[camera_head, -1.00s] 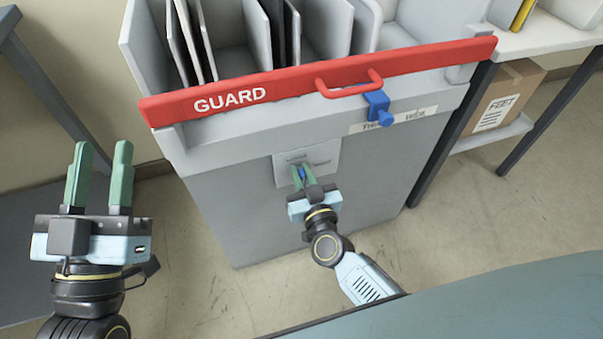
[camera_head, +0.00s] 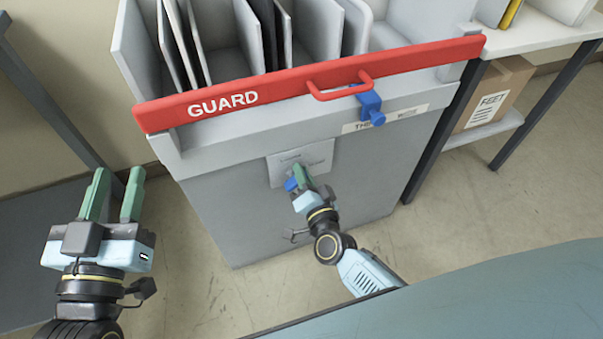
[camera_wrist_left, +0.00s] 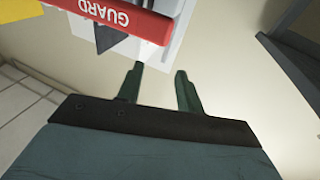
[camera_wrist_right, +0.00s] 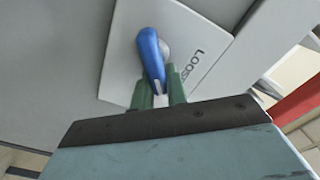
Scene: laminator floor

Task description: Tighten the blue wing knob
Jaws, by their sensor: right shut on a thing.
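The blue wing knob (camera_wrist_right: 151,57) is mounted on a light grey plate (camera_wrist_right: 120,52) on the machine's front; the plate carries lettering that begins "LOOS". In the head view the knob (camera_head: 291,184) shows beside my right gripper's fingers. My right gripper (camera_head: 298,174) is shut on the knob's near wing; its green fingers also show in the right wrist view (camera_wrist_right: 160,88). My left gripper (camera_head: 117,190) is open and empty, left of the machine in free air, and its spread fingers show in the left wrist view (camera_wrist_left: 159,88).
A red guard bar (camera_head: 300,85) marked GUARD crosses the machine's top front, with a red handle. A blue clamp (camera_head: 370,106) sits below it at the right. A table with a cardboard box (camera_head: 490,97) stands right. Floor is clear in front of the machine.

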